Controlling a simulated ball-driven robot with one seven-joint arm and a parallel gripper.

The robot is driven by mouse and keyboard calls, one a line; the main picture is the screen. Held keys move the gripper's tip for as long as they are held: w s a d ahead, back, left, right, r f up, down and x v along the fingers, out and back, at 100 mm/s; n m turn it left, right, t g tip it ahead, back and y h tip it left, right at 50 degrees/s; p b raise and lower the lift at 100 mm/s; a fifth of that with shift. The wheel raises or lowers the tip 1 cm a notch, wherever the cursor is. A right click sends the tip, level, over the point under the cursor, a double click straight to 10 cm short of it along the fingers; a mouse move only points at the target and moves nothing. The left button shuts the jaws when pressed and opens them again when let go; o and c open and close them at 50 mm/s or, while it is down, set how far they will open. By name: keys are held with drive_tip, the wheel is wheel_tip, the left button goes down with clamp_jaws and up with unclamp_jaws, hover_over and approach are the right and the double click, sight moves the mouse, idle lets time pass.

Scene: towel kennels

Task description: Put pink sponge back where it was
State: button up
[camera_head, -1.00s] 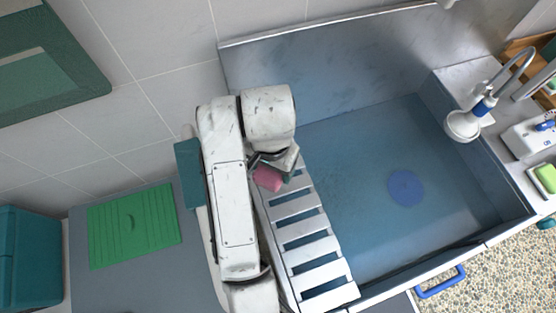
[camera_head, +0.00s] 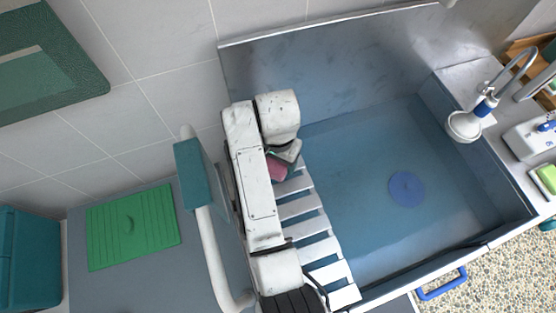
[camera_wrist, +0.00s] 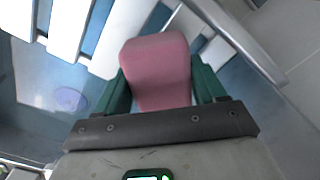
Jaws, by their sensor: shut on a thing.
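The pink sponge (camera_wrist: 158,68) is held between the two green fingers of my gripper (camera_wrist: 160,92) in the wrist view. My gripper is shut on it. In the head view the sponge (camera_head: 277,170) shows partly beside my white arm, over the upper end of the white slatted rack (camera_head: 308,228). In the wrist view white slats (camera_wrist: 112,48) lie beyond the sponge. I cannot tell whether the sponge touches the rack.
The blue-grey sink basin (camera_head: 365,215) with a round blue drain (camera_head: 406,188) lies right of the rack. A green ribbed mat (camera_head: 133,226) lies on the grey counter at left. A green sponge (camera_head: 547,177) sits on a white dish at far right. A tap (camera_head: 510,72) stands behind the basin.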

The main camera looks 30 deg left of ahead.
drive_tip(key=shift+f, duration=0.85)
drive_tip(key=shift+f, duration=0.15)
drive_tip(key=o, duration=1)
wheel_tip(320, 180, up, 12)
drive_tip(key=shift+f, duration=0.25)
drive_tip(key=shift+r, duration=0.45)
